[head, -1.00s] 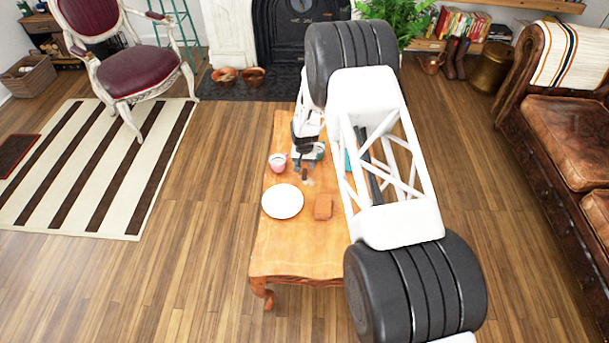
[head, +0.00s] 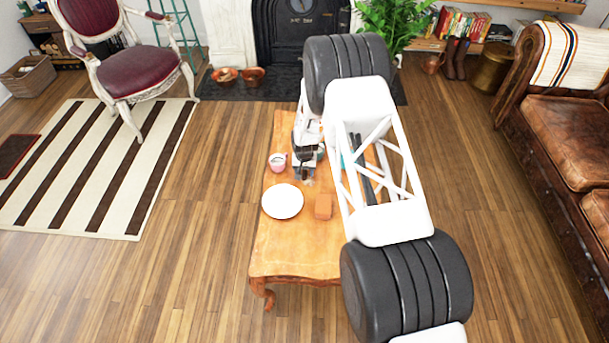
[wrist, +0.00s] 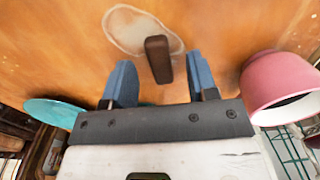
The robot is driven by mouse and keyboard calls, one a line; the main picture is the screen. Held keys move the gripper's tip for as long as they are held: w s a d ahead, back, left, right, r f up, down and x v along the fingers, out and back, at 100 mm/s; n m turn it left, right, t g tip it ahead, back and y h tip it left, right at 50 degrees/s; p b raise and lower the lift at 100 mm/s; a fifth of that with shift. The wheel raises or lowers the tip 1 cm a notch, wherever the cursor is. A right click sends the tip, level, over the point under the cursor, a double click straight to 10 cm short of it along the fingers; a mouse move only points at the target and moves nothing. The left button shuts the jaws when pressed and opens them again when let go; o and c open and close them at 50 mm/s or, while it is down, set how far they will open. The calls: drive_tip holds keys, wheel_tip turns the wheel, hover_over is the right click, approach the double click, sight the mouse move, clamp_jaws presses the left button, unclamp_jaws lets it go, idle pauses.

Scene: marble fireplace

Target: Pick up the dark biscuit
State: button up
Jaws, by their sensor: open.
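The dark biscuit (wrist: 158,60) is a small dark brown bar on the wooden table, at the edge of a pale ring-shaped patch in the wrist view. My gripper (wrist: 160,74) is open, with one blue finger to each side of the biscuit in that view. The fingers look apart from it, and their height above the table is hard to tell. In the head view my gripper (head: 305,163) is over the table beyond the white plate, and the biscuit there is too small and covered to make out clearly.
A pink cup (wrist: 285,80) stands close to the right finger in the wrist view. A teal dish (wrist: 52,112) is at the left. In the head view a white plate (head: 283,201) and an orange-brown block (head: 323,206) lie on the table (head: 300,255), whose near end is clear.

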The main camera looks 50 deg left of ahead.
sight(304, 174)
drive_tip(key=shift+f, duration=0.5)
clamp_jaws()
idle(0.4)
drive_tip(key=shift+r, duration=0.15)
wheel_tip(304, 174, up, 10)
idle(0.9)
idle(0.5)
